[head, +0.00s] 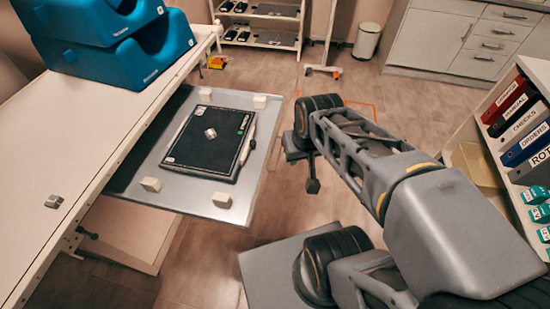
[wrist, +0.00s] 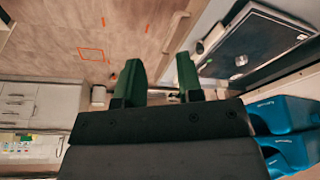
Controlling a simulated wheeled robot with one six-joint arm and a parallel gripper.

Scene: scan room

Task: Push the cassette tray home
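The cassette tray (head: 188,190) is a flat metal plate sticking out from under the edge of the white table on the left. A black cassette (head: 208,143) lies on it, with a small pale cube on top and a pen (head: 247,140) along its right side. White blocks sit near the tray's corners. In the wrist view the cassette (wrist: 255,42) shows at upper right on the tray (wrist: 207,25). My gripper (wrist: 158,66) has two green fingers standing apart with nothing between them. In the head view my arm is right of the tray, and the fingers cannot be made out.
The white table (head: 60,150) carries blue foam supports (head: 125,45) and a small grey item (head: 54,201). A shelf with binders (head: 520,120) stands at right. A bin (head: 367,40) and drawers (head: 490,40) are at the back.

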